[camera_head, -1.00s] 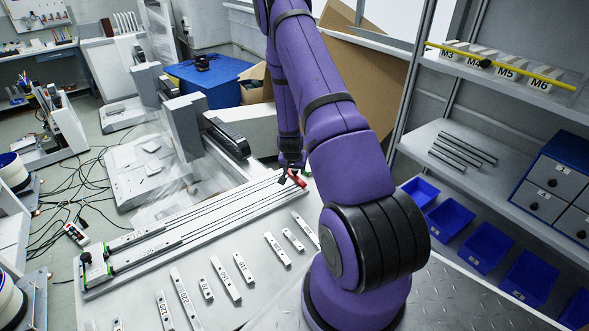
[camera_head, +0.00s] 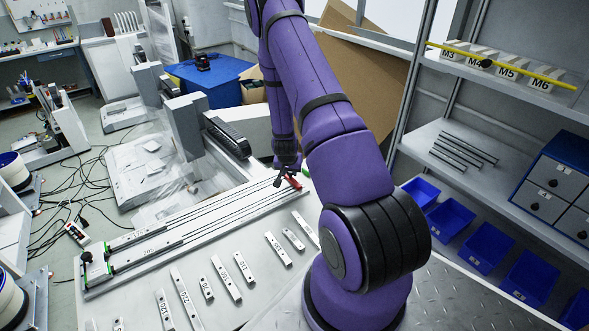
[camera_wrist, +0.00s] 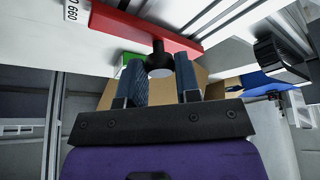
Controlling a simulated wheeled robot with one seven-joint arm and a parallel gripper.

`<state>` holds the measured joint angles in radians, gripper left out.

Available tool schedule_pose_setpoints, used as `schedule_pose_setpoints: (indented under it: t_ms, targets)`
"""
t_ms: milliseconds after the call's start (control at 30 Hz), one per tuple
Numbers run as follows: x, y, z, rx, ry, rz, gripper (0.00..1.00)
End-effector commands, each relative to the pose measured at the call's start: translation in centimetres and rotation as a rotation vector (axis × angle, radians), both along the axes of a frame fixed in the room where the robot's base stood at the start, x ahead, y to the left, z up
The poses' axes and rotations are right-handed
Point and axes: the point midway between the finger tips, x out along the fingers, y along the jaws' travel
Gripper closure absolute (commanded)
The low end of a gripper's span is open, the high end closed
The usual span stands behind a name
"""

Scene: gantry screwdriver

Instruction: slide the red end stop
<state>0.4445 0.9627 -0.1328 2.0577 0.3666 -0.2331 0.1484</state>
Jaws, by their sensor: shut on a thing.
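The red end stop (camera_head: 294,183) sits on the long rail assembly near its far right end. In the wrist view it is a red bar (camera_wrist: 178,42) across the top, with a black round knob (camera_wrist: 160,66) sticking out toward me. The far side of the bar is hidden.
The long rail (camera_head: 190,232) runs down-left to a green and black end block (camera_head: 96,268). Several labelled bars (camera_head: 226,278) lie on the table in front of it. Shelving with blue bins (camera_head: 450,219) stands right.

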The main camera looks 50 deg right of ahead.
Motion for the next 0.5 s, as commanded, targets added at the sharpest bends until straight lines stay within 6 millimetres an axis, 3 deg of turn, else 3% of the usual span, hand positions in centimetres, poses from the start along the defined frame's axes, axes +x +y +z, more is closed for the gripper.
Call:
schedule_pose_setpoints:
  t_ms: [500]
  targets:
    - [2.9,11.9,0.0,0.0,0.0,0.006,1.0]
